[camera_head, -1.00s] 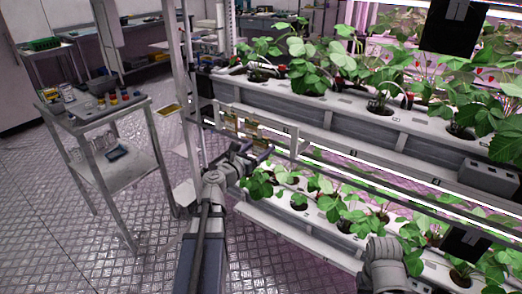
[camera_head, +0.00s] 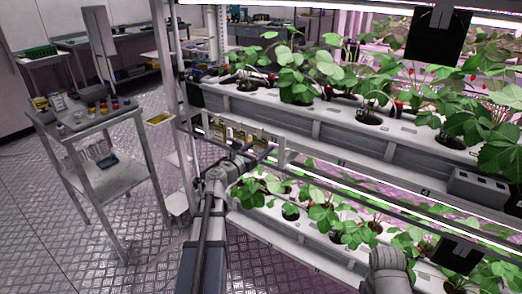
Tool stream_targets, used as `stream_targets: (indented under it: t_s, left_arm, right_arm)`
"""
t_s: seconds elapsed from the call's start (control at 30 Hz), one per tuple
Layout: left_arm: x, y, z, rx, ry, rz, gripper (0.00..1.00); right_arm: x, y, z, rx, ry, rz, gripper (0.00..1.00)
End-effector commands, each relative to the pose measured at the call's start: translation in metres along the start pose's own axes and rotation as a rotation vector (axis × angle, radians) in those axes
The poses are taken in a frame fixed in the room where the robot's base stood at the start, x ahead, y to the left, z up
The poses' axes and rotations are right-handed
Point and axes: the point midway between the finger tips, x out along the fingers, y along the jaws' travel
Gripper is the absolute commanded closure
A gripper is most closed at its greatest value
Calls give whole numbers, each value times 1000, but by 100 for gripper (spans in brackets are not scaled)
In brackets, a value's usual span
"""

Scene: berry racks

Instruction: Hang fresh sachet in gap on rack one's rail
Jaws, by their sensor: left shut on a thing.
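Rack one's rail (camera_head: 281,156) is a pale bar low on the left end of the planted rack. Several small yellowish sachets (camera_head: 229,133) hang along it, close together. The gap on the rail is too small to make out. My left gripper (camera_head: 263,156) is at the rail, just in front of and below the hanging sachets. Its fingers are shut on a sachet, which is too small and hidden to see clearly. A grey link of my right arm shows at the bottom right, but its gripper is out of view.
Strawberry plants grow in white troughs (camera_head: 330,110) above and below the rail. A rack post (camera_head: 167,80) stands left of my left arm. A metal cart (camera_head: 85,122) with small bottles stands at the left. The floor between cart and rack is mostly clear.

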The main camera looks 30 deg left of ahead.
Motion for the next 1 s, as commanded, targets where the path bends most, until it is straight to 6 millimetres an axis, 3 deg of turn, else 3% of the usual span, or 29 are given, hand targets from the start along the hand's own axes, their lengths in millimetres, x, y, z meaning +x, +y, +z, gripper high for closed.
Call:
stream_targets:
  t_s: [0.23, 0.7, 0.73, 0.93, 1.0]
  left_arm:
    - [8, 11, 0, 0, 0, 4, 57]
    - [11, 5, -8, 0, 0, 1, 57]
    - [11, 5, -8, 0, 0, 1, 23]
    - [11, 5, -8, 0, 0, 1, 0]
    - [11, 5, -8, 0, 0, 1, 0]
  right_arm:
    - [0, 0, 0, 0, 0, 0, 50]
    - [8, -1, 0, 0, 0, 0, 50]
    - [8, -1, 0, 0, 0, 0, 50]
    - [8, -1, 0, 0, 0, 0, 50]
    - [8, -1, 0, 0, 0, 0, 50]
